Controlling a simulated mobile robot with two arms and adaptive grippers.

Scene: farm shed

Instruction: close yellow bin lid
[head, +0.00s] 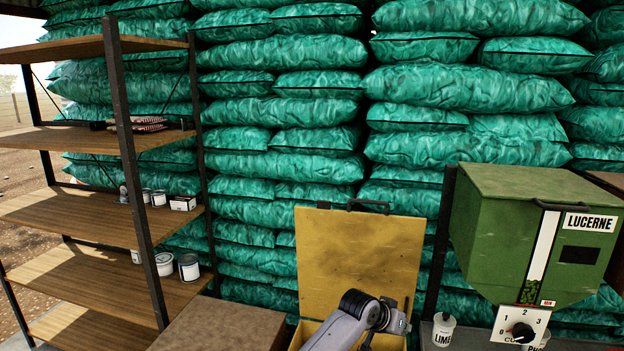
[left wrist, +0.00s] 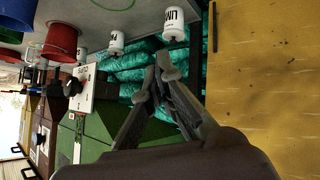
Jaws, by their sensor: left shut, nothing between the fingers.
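The yellow bin lid (head: 355,250) stands raised, near upright, against the stacked sacks, with a dark handle (head: 368,204) on its top edge. The yellow bin body (head: 303,333) shows only partly below, behind my left arm. My left arm reaches up in front of the lid's lower part; its fingers are hard to make out in the head view. In the left wrist view, my left gripper (left wrist: 155,75) is shut and empty, its fingertips together. A yellow panel (left wrist: 265,80), likely the lid, fills the right side there, beside the fingers. My right gripper is not in view.
A green LUCERNE hopper (head: 520,225) with a dial stands right of the bin. A white LIME container (head: 443,329) sits between them. A brown box top (head: 220,325) and wooden shelves (head: 95,205) are at left. A red bucket (left wrist: 62,42) shows in the wrist view.

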